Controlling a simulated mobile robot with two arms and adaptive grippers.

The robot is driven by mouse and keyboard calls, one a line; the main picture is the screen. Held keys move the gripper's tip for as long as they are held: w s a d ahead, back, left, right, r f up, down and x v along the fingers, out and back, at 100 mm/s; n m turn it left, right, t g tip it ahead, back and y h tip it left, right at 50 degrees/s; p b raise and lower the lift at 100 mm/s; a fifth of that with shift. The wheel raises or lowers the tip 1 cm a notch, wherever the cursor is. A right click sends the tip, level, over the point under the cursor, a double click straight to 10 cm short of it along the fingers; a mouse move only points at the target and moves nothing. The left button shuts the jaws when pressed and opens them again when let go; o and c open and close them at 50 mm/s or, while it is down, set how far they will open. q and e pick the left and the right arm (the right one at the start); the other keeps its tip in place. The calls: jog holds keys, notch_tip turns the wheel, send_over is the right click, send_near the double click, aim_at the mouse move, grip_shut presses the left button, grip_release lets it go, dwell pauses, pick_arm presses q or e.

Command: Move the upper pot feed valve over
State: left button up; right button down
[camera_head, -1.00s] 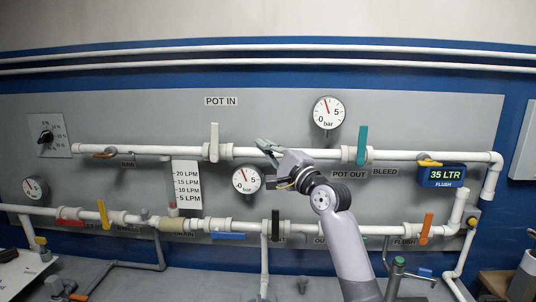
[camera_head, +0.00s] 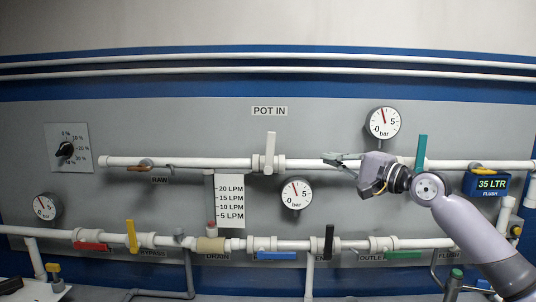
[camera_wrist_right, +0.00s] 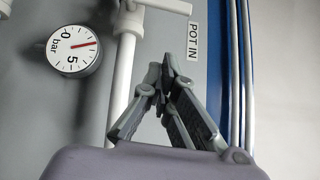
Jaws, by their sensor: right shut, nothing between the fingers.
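The valve under the POT IN label has a white upright handle (camera_head: 270,150) on the upper white pipe (camera_head: 215,163). The handle stands across the pipe, pointing up. My right gripper (camera_head: 332,158) is at the height of the upper pipe, to the right of the handle and apart from it. Its fingers are shut and empty. In the right wrist view the fingertips (camera_wrist_right: 156,76) meet beside the pipe (camera_wrist_right: 123,75), and part of the white handle (camera_wrist_right: 168,6) shows at the top edge. My left gripper is not in view.
A teal handle (camera_head: 421,152) stands to the right, behind my right arm. Gauges (camera_head: 296,193) (camera_head: 383,122) sit below and above the upper pipe. A lower pipe (camera_head: 340,244) carries several coloured handles. The panel around the white handle is clear.

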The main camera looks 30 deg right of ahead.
aim_at(270, 153)
pick_arm(q)
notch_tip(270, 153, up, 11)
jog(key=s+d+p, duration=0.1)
jog(key=p, duration=1)
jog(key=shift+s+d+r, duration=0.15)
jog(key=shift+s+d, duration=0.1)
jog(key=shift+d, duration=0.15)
pick_arm(e)
jog(key=a+x, duration=0.2)
jog(key=x, duration=1)
jog(key=shift+s+a, duration=0.2)
jog(key=shift+a, duration=0.05)
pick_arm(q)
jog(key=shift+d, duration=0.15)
pick_arm(e)
jog(key=shift+r, duration=0.1)
jog(key=shift+w, duration=0.1)
